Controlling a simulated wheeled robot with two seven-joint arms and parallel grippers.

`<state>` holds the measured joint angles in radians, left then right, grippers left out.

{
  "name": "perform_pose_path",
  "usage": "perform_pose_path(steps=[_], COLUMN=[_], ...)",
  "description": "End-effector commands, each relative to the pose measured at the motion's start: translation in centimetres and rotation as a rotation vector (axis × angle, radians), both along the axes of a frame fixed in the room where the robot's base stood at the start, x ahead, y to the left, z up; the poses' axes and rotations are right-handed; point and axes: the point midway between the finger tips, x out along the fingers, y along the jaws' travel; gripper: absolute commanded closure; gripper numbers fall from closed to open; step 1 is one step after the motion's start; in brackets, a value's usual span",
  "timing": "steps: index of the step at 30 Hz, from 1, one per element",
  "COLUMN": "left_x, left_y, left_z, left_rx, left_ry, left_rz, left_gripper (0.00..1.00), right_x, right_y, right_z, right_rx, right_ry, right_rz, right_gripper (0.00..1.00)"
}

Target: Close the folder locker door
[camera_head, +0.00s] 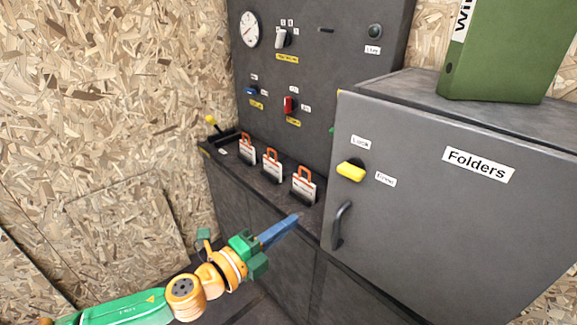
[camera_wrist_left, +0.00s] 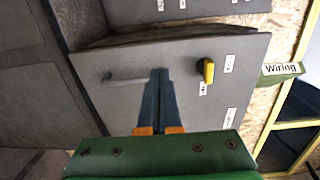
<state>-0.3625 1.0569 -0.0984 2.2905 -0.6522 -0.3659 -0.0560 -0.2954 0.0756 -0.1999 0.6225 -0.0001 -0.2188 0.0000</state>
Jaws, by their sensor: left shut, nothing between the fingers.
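The folder locker door (camera_head: 440,215) is a grey panel with a "Folders" label, a black bar handle (camera_head: 341,225) and a yellow knob (camera_head: 351,171). In the left wrist view, the door (camera_wrist_left: 225,108) appears sideways, with its handle (camera_wrist_left: 125,75) and knob (camera_wrist_left: 207,71). A dark strip runs along its handle-side edge; I cannot tell clearly how far the door stands ajar. My left gripper (camera_head: 296,217) is shut and empty, left of the handle in the head view. Its fingertips (camera_wrist_left: 159,71) overlap the handle's end in the wrist view; contact is unclear. My right gripper is out of view.
A green binder (camera_head: 500,55) stands on the locker top. A grey control panel (camera_head: 325,75) with a gauge and switches rises left of it. Several orange-handled tags (camera_head: 272,166) stand on the dark ledge below. Chipboard walls (camera_head: 100,90) enclose the left side.

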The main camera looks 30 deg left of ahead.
Motion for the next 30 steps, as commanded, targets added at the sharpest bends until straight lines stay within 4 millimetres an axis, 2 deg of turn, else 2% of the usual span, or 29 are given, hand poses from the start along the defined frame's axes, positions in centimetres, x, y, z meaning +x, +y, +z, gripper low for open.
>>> perform_pose_path(steps=[1, 3, 8, 11, 18, 24, 30], left_x=[-1.1, -1.9, -1.1, 0.4, 5.3, 9.1, 11.1], left_y=[-0.8, -1.3, -1.5, -2.0, -3.5, -4.5, -5.2], left_z=[1.1, 1.9, 2.4, 2.6, 2.6, 2.3, 2.0], left_rx=[-0.021, -0.038, -0.046, -0.044, -0.046, -0.044, -0.042], left_ry=[-0.006, -0.017, -0.025, -0.028, -0.024, -0.023, -0.021], left_rz=[0.003, 0.014, 0.024, 0.021, 0.019, 0.019, 0.017], left_gripper=[1.0, 1.0, 1.0, 1.0, 1.0, 1.0, 1.0], right_x=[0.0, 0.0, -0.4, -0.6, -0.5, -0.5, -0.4], right_y=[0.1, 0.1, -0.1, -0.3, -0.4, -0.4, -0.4], right_z=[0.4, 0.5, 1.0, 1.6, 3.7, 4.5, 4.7], right_rx=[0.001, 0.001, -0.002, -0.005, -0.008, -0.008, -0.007], right_ry=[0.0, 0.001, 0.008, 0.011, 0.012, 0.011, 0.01], right_rz=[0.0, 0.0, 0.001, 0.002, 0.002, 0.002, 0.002], right_gripper=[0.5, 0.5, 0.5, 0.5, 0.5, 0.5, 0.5])
